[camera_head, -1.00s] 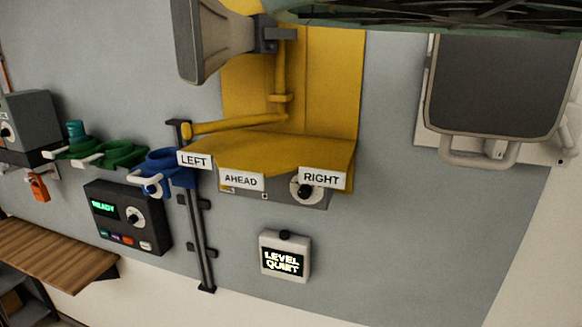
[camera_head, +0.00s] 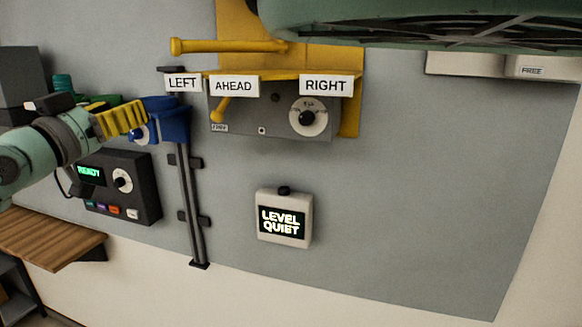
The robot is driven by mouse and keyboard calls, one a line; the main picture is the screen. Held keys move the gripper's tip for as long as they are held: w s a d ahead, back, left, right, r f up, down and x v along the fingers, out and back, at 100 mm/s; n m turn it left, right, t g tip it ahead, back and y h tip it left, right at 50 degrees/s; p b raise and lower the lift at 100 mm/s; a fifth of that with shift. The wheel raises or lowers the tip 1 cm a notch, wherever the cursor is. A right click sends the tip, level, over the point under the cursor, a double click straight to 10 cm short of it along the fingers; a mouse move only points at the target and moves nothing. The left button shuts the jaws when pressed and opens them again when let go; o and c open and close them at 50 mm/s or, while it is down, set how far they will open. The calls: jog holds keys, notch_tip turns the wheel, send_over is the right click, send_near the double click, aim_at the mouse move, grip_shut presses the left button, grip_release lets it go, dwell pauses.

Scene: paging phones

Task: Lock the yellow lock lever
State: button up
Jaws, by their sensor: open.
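A small yellow lever (camera_head: 220,109) sits on the front of the grey control box (camera_head: 280,125), below the AHEAD sign and slanting down to the left. A tiny label beneath it is too small to read surely. A larger yellow bar handle (camera_head: 225,45) sticks out to the left above the signs. I cannot tell from the picture which one is the lock lever. My gripper (camera_head: 122,119), with ribbed yellow fingers, is at the left, in front of the green and blue holders. It is open, apart from both yellow parts, and its finger gap is hard to see.
A blue holder (camera_head: 168,118) on a dark rail stands between my gripper and the grey box. Below are a black READY panel (camera_head: 145,195) and a LEVEL QUIET display (camera_head: 284,220). The wall at lower right is clear.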

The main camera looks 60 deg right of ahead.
aim_at(212, 117)
jog(key=s+d+f+m+g+y, duration=0.1)
jog(key=s+d+f+m+g, duration=0.1)
jog(key=s+f+m+g, duration=0.15)
jog(key=shift+n, duration=0.35)
jog(key=d+p, duration=0.2)
jog(key=d, duration=0.2)
jog(key=d+p, duration=0.3)
jog(key=d, duration=0.1)
jog(key=d+p, duration=0.3)
jog(key=d, duration=0.2)
jog(key=shift+w+d+r, duration=0.1)
jog(key=shift+w+r, duration=0.05)
jog(key=shift+r, duration=0.2)
jog(key=shift+w+d+f+p, duration=0.1)
jog(key=shift+d+p, duration=0.15)
jog(key=shift+d, duration=0.4)
jog(key=shift+w+d+f+p, duration=0.1)
jog(key=shift+d+p, duration=0.15)
jog(key=shift+d, duration=0.35)
jog(key=shift+c, duration=0.2)
jog(key=shift+a+t, duration=0.1)
jog(key=shift+t, duration=0.15)
grip_shut()
